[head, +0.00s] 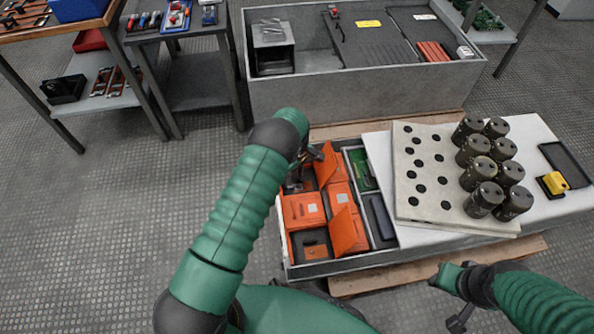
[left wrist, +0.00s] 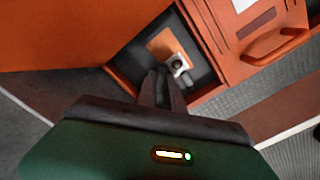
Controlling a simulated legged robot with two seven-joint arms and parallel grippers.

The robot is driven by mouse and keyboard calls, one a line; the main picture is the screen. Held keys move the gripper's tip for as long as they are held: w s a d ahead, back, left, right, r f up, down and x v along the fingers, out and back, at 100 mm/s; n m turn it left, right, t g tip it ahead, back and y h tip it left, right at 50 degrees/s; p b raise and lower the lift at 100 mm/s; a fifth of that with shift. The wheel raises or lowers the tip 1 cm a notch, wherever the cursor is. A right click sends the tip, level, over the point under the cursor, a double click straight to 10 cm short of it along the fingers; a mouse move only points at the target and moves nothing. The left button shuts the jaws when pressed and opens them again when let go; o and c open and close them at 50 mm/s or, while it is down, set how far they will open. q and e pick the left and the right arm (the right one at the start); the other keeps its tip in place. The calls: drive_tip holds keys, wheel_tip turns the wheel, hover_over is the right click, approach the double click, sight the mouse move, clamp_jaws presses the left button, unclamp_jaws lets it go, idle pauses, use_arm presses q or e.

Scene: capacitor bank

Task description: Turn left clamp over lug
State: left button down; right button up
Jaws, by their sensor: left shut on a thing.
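My left gripper (head: 303,160) reaches down into the far end of the grey tray, beside a raised orange lid (head: 325,165). In the left wrist view its dark fingers (left wrist: 162,76) are close together at a small pale metal clamp (left wrist: 179,65) with a dark round centre. The clamp lies over an orange plate (left wrist: 165,45) inside a dark recess. The fingers are shut on the clamp; their contact is partly hidden. I cannot make out a lug under it. My right gripper (head: 460,319) is low at the right, its jaws unclear.
The grey tray (head: 335,266) holds several orange units (head: 303,211), some with raised lids. A white table (head: 380,160) to the right carries a perforated board (head: 430,185) and several dark cylinders (head: 480,170). A large grey crate (head: 360,100) stands behind. Floor at left is free.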

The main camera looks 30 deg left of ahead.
use_arm(q)
drive_tip(key=m, duration=0.1)
drive_tip(key=m+p, duration=0.1)
drive_tip(key=m, duration=0.1)
drive_tip(key=shift+w+d+r+m, duration=0.1)
drive_tip(key=shift+r+m, duration=0.05)
drive_tip(key=shift+m, duration=0.15)
drive_tip(key=shift+m+p, duration=0.65)
drive_tip(key=shift+m, duration=1.35)
drive_tip(key=c, duration=1.7)
unclamp_jaws()
drive_tip(key=shift+c, duration=0.2)
wheel_tip(320, 180, up, 16)
drive_tip(key=p, duration=0.6)
drive_tip(key=shift+r, duration=0.25)
